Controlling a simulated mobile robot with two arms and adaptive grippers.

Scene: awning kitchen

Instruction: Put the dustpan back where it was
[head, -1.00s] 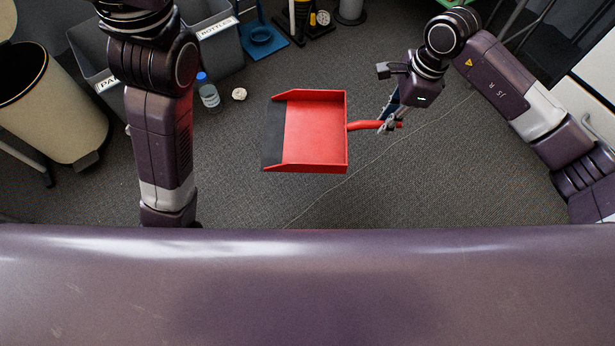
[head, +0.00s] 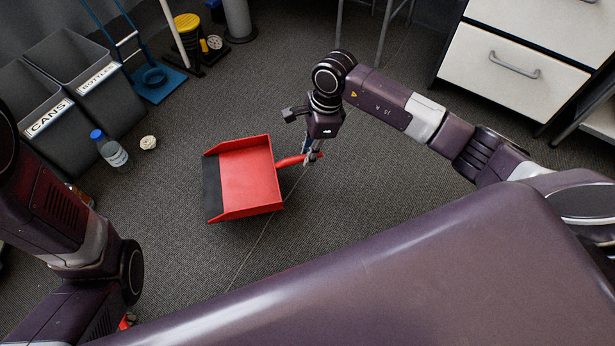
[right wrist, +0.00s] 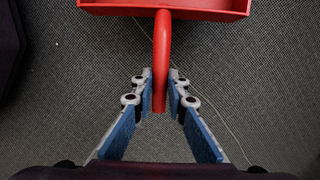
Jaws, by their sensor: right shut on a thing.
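The red dustpan (head: 250,180) with a dark front lip is in the middle of the head view, its lip facing left. My right gripper (head: 312,158) is shut on its red handle, which points right toward the gripper. In the right wrist view the two fingertips (right wrist: 160,100) close on either side of the handle (right wrist: 161,55), and the pan's rear edge shows at the top. The dustpan appears over the carpet; its height is hard to tell. My left arm shows at the left edge of the head view, but its gripper is out of the picture.
A cans bin (head: 35,101) and a bottles bin (head: 86,70) stand at upper left. A plastic bottle (head: 110,150) and a crumpled whitish thing (head: 148,142) are beside them. A blue-based item (head: 158,84) and yellow-topped item (head: 187,28) stand behind. White drawers (head: 510,65) are at upper right.

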